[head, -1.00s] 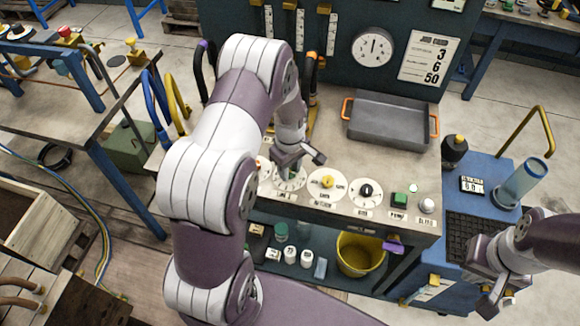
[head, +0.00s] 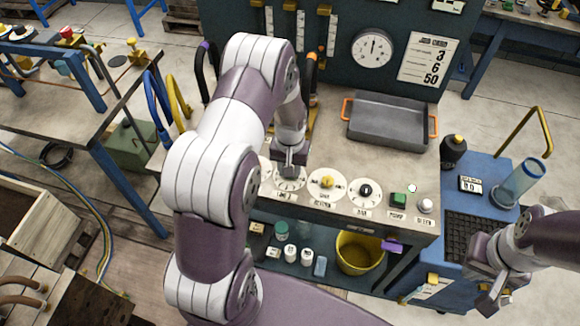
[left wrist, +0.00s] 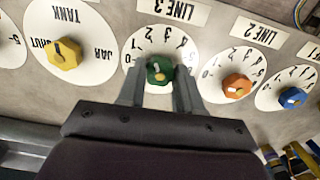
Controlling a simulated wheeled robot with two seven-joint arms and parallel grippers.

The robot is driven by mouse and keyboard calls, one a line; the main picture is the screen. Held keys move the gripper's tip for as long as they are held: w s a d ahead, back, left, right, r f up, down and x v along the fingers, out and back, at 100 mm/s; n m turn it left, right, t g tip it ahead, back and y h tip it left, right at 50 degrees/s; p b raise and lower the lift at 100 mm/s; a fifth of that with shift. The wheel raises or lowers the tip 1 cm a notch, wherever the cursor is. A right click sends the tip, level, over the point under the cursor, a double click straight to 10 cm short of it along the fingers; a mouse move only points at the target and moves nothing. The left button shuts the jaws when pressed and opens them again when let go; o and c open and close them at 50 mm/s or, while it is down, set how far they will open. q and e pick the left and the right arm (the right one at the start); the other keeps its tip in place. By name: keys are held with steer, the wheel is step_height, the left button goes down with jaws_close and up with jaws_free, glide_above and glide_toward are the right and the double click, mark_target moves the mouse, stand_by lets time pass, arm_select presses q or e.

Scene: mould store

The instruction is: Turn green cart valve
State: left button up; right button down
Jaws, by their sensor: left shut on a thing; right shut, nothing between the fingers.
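The green valve knob (left wrist: 160,70) sits on a white numbered dial labelled LINE 3 (left wrist: 155,8) in the left wrist view. My left gripper (left wrist: 160,84) is shut on the green knob, with one finger on each side of it. In the head view my left gripper (head: 291,166) hides the knob, and part of its dial (head: 289,184) shows below. The knob's white mark points roughly toward the top of the dial in the left wrist view. My right gripper (head: 492,290) is shut and empty, low at the right beside the blue cart.
A yellow TANK knob (left wrist: 64,53) and an orange LINE 2 knob (left wrist: 237,86) flank the green one. A blue knob (left wrist: 292,97) lies beyond. A grey tray (head: 388,122) stands behind the dials. A yellow bucket (head: 360,253) is on the shelf below.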

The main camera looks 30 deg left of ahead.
arm_select(q)
steer(key=m, duration=0.4)
steer(key=shift+w+m+p, duration=0.1)
steer(key=shift+m+p, duration=0.2)
steer(key=shift+m, duration=2.2)
steer(key=o, duration=1)
steer(key=shift+o, duration=0.2)
step_height(320, 180, up, 13)
steer(key=b, duration=0.1)
steer(key=shift+f+b, duration=0.15)
steer(key=shift+b, duration=0.15)
